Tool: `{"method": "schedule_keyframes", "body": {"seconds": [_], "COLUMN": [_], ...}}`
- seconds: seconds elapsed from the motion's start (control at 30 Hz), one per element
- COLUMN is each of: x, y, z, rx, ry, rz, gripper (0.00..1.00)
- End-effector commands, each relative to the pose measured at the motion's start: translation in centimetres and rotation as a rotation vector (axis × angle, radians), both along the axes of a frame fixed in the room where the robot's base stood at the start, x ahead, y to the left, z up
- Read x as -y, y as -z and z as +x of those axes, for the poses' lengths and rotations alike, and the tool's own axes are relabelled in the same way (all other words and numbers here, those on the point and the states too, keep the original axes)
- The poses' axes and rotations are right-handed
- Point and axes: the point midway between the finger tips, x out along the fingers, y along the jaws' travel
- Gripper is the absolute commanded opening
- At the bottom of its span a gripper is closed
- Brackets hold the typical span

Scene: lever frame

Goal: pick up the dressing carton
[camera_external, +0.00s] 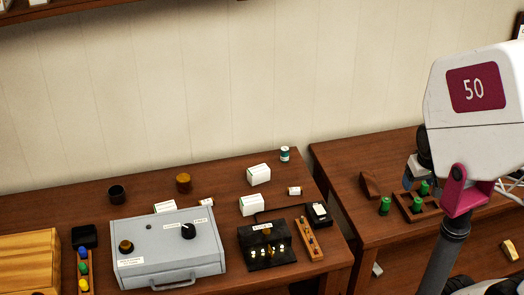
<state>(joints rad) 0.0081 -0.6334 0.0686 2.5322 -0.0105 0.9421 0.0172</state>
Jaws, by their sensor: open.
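Three small white cartons are on the left table, and their print is too small to tell which is the dressing carton. One white carton (259,174) lies toward the back right. A second white carton (252,205) lies a little in front of it, with a green mark. A third white carton (165,206) is partly hidden behind the grey box. No fingers of my gripper can be made out. Only large white and pink parts of what looks like my arm show at the right, well away from the cartons.
A grey box (168,251) with knobs and a black switch panel (267,247) stand in front of the cartons. A small green-and-white tin (285,154) and a brown jar (183,182) stand near the back. A gap separates the right table (345,200).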

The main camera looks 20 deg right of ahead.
Motion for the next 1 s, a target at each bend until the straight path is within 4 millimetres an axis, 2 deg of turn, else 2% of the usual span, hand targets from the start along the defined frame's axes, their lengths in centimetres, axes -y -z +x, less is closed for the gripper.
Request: {"method": "schedule_keyframes", "body": {"seconds": [0.33,0.53,0.77,1.0], "x": [-0.1,-0.7,-3.0,-6.9], "y": [0.0,-0.1,-0.1,0.6], "z": [0.1,1.5,5.4,10.7], "rx": [-0.001,-0.006,-0.027,-0.065], "ry": [0.003,0.044,0.175,0.367], "rz": [0.002,0.021,0.078,0.149], "gripper": [0.74,0.74,0.74,0.74]}}
